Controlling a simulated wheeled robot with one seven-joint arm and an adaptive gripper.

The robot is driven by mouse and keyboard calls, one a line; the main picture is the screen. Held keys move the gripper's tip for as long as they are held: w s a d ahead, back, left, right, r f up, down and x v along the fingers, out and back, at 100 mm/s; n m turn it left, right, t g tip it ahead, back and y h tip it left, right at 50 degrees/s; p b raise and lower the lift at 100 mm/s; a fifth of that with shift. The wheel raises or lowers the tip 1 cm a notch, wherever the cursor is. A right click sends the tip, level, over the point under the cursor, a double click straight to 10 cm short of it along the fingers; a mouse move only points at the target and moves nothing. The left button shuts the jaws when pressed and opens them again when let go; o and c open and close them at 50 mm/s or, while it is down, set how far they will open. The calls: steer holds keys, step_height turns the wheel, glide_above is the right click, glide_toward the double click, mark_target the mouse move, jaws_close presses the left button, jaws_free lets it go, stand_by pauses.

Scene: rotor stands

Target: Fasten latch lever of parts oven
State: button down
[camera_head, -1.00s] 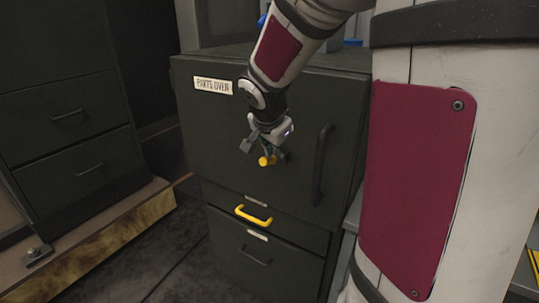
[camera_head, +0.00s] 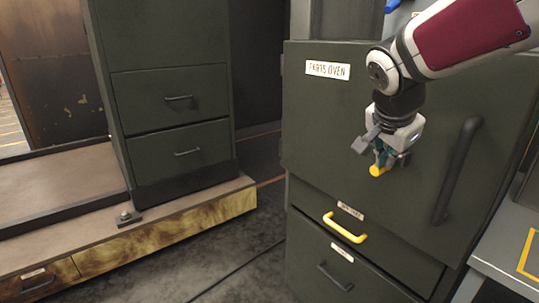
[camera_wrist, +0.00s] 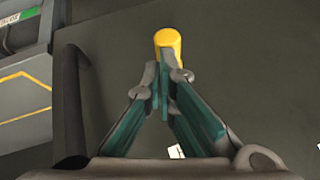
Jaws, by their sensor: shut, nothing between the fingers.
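The parts oven (camera_head: 330,120) is a dark green cabinet with a white "PARTS OVEN" label and a long dark vertical handle (camera_head: 457,170) on its door. The latch lever's yellow end (camera_head: 377,170) shows just below my gripper (camera_head: 386,158). In the wrist view the yellow end (camera_wrist: 168,42) lies just beyond the tips of my gripper (camera_wrist: 168,75). The fingers are shut with nothing between them, and they look close to or touching the yellow part; I cannot tell which. The rest of the lever is hidden by the fingers.
Below the door is a drawer with a yellow handle (camera_head: 345,228), and under it one with a dark handle (camera_head: 335,278). A drawer cabinet (camera_head: 170,110) stands on a wooden plinth at the left. A grey surface with yellow marking (camera_head: 510,245) is at the right.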

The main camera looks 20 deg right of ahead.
mark_target(383, 171)
steer(key=shift+s+a+f+t+h+b, duration=0.25)
steer(key=shift+f+h+b, duration=0.45)
steer(key=shift+b, duration=1.65)
steer(key=shift+w+f+t+h+b, duration=0.15)
steer(key=shift+f+t+h+b, duration=0.4)
steer(key=shift+b, duration=1.8)
steer(key=shift+f+b, duration=0.4)
steer(key=shift+b, duration=0.35)
steer(key=shift+f+b, duration=0.15)
steer(key=shift+b, duration=0.65)
